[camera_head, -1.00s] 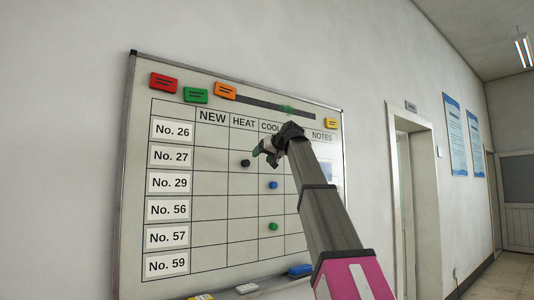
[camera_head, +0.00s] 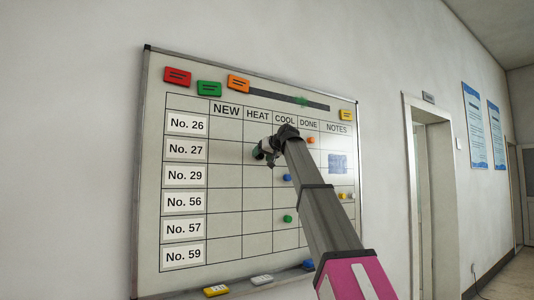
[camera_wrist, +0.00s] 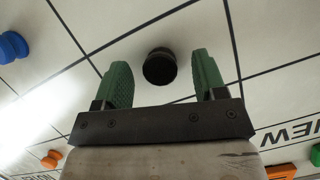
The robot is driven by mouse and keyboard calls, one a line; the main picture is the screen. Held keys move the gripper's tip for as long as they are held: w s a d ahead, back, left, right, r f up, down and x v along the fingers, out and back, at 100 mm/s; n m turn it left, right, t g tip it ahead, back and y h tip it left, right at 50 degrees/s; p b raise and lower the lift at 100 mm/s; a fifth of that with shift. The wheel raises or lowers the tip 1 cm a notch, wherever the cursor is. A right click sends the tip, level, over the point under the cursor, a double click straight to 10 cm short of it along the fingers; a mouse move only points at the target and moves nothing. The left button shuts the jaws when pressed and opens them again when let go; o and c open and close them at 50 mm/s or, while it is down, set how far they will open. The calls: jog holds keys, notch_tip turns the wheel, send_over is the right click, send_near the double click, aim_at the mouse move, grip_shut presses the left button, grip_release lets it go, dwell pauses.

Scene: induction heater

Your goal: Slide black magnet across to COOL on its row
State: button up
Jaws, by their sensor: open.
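The black round magnet (camera_wrist: 159,67) is on the whiteboard (camera_head: 226,249), between the two green fingers of my gripper (camera_wrist: 160,62) in the wrist view. Gaps show on both sides of it, so the fingers are open and not gripping it. In the head view my gripper (camera_head: 265,154) is at the HEAT column (camera_head: 257,115), around row No. 27 (camera_head: 186,149), and hides the magnet. The COOL column (camera_head: 284,118) is just to the right. My arm covers its No. 27 cell.
A blue magnet (camera_head: 287,178) and a green magnet (camera_head: 288,218) sit lower in the COOL column. An orange magnet (camera_head: 311,140) is under DONE. Red (camera_head: 177,76), green and orange labels line the top edge. Markers and an eraser lie on the ledge below.

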jog(key=shift+w+a+f, duration=0.1)
jog(key=shift+w, duration=0.05)
jog(key=c, duration=1)
jog(key=shift+w, duration=0.1)
jog(key=w+d, duration=0.8)
jog(key=d, duration=0.4)
jog(key=shift+w+d+r, duration=0.3)
jog(key=shift+d+r, duration=0.1)
jog(key=shift+r, duration=0.05)
dwell(1.5)
dwell(0.4)
jog(key=o, duration=1)
jog(key=shift+w, duration=0.1)
